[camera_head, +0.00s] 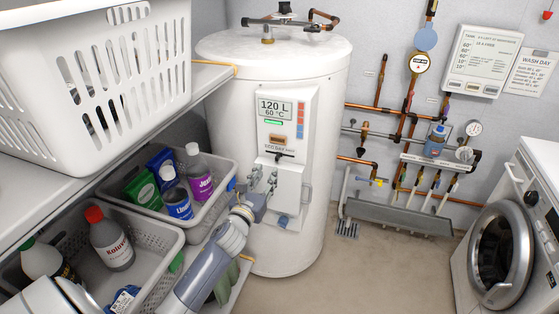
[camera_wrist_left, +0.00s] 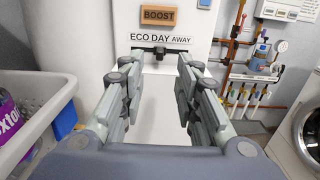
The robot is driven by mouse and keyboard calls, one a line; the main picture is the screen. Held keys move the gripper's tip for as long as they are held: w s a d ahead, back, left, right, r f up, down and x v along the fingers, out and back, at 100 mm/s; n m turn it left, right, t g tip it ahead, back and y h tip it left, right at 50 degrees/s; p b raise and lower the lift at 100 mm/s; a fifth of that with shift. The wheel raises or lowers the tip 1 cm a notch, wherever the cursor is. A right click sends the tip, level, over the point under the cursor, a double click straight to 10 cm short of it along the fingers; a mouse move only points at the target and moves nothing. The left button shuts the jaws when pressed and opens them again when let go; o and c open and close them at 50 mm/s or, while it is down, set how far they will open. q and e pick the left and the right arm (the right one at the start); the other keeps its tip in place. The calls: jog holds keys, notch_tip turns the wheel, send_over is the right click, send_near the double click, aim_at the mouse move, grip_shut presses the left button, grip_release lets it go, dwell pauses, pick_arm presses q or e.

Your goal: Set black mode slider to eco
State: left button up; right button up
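The black mode slider (camera_wrist_left: 160,51) sits in a dark slot below the label ECO DAY AWAY (camera_wrist_left: 160,38) in the left wrist view. Its knob is under the word DAY. In the head view the slider (camera_head: 280,155) shows small on the white water heater's panel (camera_head: 286,120). My left gripper (camera_wrist_left: 160,62) is open and empty, pointing at the panel, with one fingertip on each side of the knob in the picture. The gap to the panel is hard to judge. In the head view the left gripper (camera_head: 264,181) is in front of the heater, lower left of the slider. My right gripper is not in view.
An orange-brown BOOST button (camera_wrist_left: 158,15) is above the label. Left of my arm are a shelf with grey crates (camera_head: 150,235) of bottles and a white basket (camera_head: 95,80). Copper pipes (camera_head: 400,115) and a washing machine (camera_head: 500,250) are at right. The floor between is clear.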

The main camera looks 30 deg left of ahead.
aim_at(276, 159)
pick_arm(q)
jog(key=b+x, duration=0.3)
jog(key=x, duration=0.6)
jog(key=shift+w+f, duration=0.15)
jog(key=shift+w, duration=0.1)
grip_shut()
